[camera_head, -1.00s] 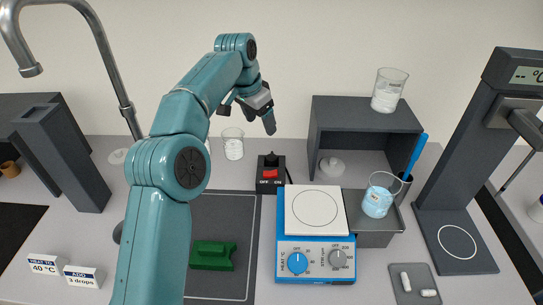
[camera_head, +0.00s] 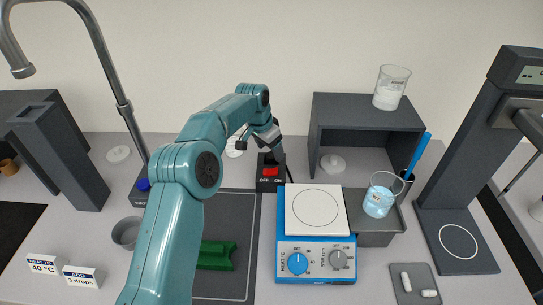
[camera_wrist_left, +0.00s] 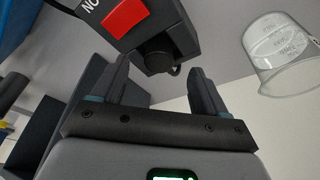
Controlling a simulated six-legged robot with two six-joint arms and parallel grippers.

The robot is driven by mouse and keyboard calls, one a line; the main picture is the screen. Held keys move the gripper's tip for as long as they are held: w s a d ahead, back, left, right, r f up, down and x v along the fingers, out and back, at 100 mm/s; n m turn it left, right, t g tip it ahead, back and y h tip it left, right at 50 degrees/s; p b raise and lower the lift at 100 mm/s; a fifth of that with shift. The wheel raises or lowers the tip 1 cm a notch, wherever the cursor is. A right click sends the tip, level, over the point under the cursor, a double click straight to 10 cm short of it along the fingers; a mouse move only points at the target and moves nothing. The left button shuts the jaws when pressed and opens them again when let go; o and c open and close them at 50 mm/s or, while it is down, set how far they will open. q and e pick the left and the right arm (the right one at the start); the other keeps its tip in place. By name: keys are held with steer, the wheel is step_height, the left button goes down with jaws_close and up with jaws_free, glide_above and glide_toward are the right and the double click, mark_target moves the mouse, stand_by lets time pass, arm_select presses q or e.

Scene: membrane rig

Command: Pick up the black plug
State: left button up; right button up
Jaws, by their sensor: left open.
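The black plug (camera_wrist_left: 157,55) shows in the left wrist view at the end of the black switch box (camera_wrist_left: 140,20), apparently seated in it. The same switch box (camera_head: 270,184), with its red OFF/ON rocker, stands behind the hot plate in the head view. My left gripper (camera_wrist_left: 160,82) is open, its two fingers on either side of the plug's near end, with gaps to it. In the head view my left gripper (camera_head: 262,143) is above and behind the switch box and hides the plug there. My right gripper is in neither view.
A blue hot plate (camera_head: 316,246) stands in front of the switch box. A glass beaker (camera_wrist_left: 280,50) is close to the right of my gripper in the wrist view. A dark grey shelf (camera_head: 320,110) is to the right, a green block (camera_head: 217,255) at front left.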

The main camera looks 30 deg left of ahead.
arm_select(q)
steer(key=x, duration=0.2)
steer(key=shift+w+a+f, duration=0.1)
steer(key=shift+w+f, duration=0.15)
steer(key=shift+w, duration=0.05)
steer(key=shift+s+r, duration=0.25)
steer(key=shift+s, duration=0.2)
steer(key=shift+w+f, duration=0.3)
steer(key=shift+w, duration=0.1)
steer(key=c, duration=1.1)
steer(key=shift+s, duration=0.1)
jaws_close()
steer(key=shift+s+r, duration=0.15)
steer(key=shift+r, duration=0.05)
